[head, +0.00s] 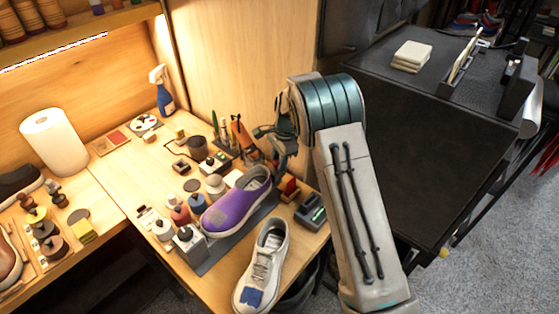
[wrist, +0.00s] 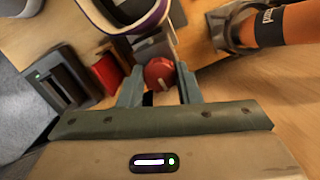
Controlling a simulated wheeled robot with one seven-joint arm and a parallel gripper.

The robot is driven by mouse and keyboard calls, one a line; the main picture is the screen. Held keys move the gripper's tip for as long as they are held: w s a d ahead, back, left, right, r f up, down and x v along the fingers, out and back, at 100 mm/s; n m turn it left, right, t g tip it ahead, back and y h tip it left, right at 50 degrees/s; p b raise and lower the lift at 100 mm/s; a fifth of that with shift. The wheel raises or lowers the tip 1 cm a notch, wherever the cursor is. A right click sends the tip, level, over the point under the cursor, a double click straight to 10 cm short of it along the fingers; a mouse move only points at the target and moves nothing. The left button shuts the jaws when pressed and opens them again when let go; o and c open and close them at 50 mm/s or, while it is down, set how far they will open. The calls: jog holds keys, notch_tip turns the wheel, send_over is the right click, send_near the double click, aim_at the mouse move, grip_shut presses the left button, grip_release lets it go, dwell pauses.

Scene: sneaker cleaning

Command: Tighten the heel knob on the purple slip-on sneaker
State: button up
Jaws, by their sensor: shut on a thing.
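The purple slip-on sneaker (head: 238,203) sits on a dark mat on the wooden bench, its heel toward my arm. In the wrist view the sneaker's purple-rimmed opening and pale sole (wrist: 150,22) show at the top. A round red knob (wrist: 159,72) is just behind the heel, on a grey block. My gripper (wrist: 159,80) has its two fingers on either side of this knob and is shut on it. In the head view my gripper (head: 277,152) is by the heel, and the knob cannot be made out there.
A grey sneaker with a blue patch (head: 264,265) lies at the bench's front edge. A red block (head: 290,188) and a dark device with a green light (head: 311,211) stand close right of the heel. Bottles (head: 189,243) crowd the left side. An orange-handled tool (wrist: 283,25) is nearby.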

jog(key=shift+a+r, duration=0.15)
jog(key=shift+a, duration=0.3)
jog(key=m+p, duration=0.1)
jog(key=m, duration=0.2)
jog(key=shift+m+y, duration=0.3)
jog(key=shift+m, duration=0.1)
jog(key=shift+r+m+p, duration=0.1)
jog(key=shift+m+p, duration=0.2)
jog(key=shift+m, duration=0.4)
jog(key=shift+d+m+t, duration=0.1)
jog(key=shift+m+t, duration=0.3)
jog(key=shift+m, duration=0.5)
jog(key=o, duration=0.7)
jog(key=shift+f, duration=0.2)
